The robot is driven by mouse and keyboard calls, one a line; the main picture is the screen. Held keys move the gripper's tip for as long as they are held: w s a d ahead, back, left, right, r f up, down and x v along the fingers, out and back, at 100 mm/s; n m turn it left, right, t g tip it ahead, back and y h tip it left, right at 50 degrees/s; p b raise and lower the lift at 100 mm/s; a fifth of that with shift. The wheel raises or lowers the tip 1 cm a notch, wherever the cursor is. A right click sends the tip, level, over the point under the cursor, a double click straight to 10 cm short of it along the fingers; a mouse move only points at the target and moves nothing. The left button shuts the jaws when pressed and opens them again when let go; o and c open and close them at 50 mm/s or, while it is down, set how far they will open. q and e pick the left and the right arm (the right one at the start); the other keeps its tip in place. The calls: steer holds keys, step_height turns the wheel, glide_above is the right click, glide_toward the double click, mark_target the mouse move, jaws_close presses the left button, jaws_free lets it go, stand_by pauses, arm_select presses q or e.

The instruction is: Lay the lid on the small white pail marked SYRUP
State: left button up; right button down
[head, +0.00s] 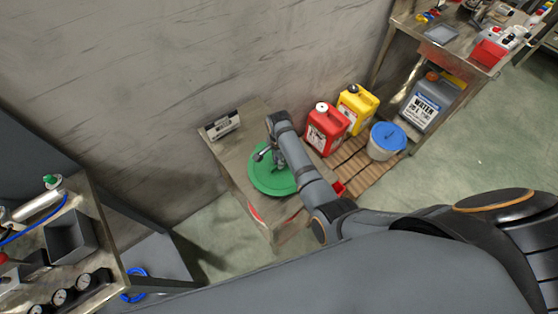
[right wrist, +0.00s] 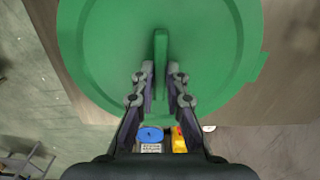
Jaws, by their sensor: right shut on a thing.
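A round green lid (head: 270,178) with a raised upright grip is over a small bench (head: 215,147) in the head view. It fills much of the right wrist view (right wrist: 205,45). My right gripper (head: 264,152) is shut on the lid's grip, which stands between its two fingers in the right wrist view (right wrist: 160,72). The lid hides what is directly under it, and I cannot tell whether it touches anything below. No pail marked SYRUP can be made out. My left gripper is not in view.
A sign (head: 222,125) stands at the bench's back. A red jug (head: 325,130), a yellow jug (head: 356,106) and a pale pail with a blue lid (head: 384,149) stand on a wooden pallet (head: 350,160) to the right. A cluttered shelf (head: 100,240) is at left.

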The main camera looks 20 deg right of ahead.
steer(key=shift+r+p, duration=2.1)
steer(key=shift+r, duration=0.2)
steer(key=shift+f, duration=0.1)
